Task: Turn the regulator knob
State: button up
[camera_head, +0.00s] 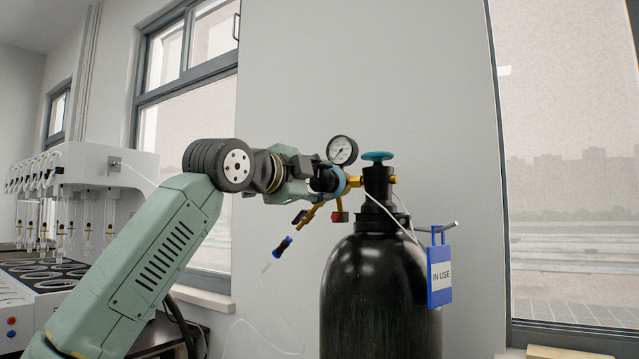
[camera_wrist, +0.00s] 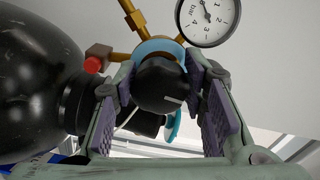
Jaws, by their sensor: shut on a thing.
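The regulator knob (camera_wrist: 163,84) is black with a pale line on its face. In the wrist view it sits between the two purple-padded fingers of my gripper (camera_wrist: 162,98), which is shut on it. The regulator's blue ring (camera_wrist: 158,47) shows behind the knob. A round pressure gauge (camera_head: 342,150) stands above the regulator, and its dial also shows in the wrist view (camera_wrist: 208,16). In the head view my gripper (camera_head: 318,179) reaches the regulator from the left, and the knob is partly hidden by it.
A black gas cylinder (camera_head: 376,290) with a teal valve wheel (camera_head: 377,156) stands right of my gripper. A blue "IN USE" tag (camera_head: 440,276) hangs on it. A red-ended fitting (camera_head: 340,217) sits below the regulator. The distiller (camera_head: 85,175) is at the left.

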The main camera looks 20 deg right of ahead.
jog(key=o, duration=1.2)
jog(key=shift+c, duration=0.2)
jog(key=shift+a, duration=0.1)
jog(key=v, duration=1.2)
